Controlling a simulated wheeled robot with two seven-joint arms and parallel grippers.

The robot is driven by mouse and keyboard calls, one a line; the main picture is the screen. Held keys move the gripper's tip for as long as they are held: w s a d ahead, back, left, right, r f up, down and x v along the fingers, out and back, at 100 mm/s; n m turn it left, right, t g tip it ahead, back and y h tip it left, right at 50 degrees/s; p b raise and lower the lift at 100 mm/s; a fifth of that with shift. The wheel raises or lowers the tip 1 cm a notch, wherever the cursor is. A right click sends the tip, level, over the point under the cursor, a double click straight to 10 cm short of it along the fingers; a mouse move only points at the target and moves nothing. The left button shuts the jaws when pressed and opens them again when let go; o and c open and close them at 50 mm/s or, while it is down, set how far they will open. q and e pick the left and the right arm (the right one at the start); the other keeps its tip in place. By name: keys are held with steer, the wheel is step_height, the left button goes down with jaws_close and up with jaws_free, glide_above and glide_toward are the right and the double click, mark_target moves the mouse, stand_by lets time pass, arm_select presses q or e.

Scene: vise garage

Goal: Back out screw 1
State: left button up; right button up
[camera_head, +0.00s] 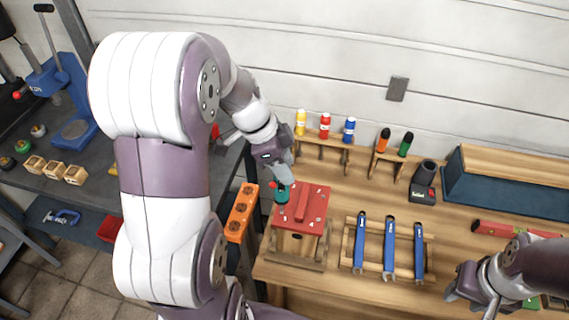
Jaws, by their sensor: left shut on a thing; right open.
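A red plate (312,213) with small white marks and a raised red bar (302,203) lies on a wooden stand (287,246). My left gripper (281,176) is shut on a teal and dark power driver (282,194) at the plate's upper left corner. The driver and gripper hide that corner, so I cannot see screw 1 or tell whether the bit touches it. My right gripper (470,289) is open and empty at the lower right, over the bench's front part.
An orange holder (241,212) hangs at the bench's left end. Blue wrenches (389,247) lie on a rack right of the plate. Small bottles (325,126) stand on a raised shelf behind it. A dark dock (423,182) and blue bin (510,185) stand further right.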

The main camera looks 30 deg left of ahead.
stand_by(0.4)
arm_select(q)
steer(key=shift+f+b, duration=0.45)
steer(key=shift+b, duration=0.05)
steer(key=shift+s+b, duration=0.1)
steer(key=shift+b, duration=0.2)
stand_by(0.5)
steer(key=shift+s+f, duration=0.1)
steer(key=shift+s+d+b, duration=0.1)
steer(key=shift+b, duration=0.3)
stand_by(0.7)
steer(key=shift+r, duration=0.2)
stand_by(0.4)
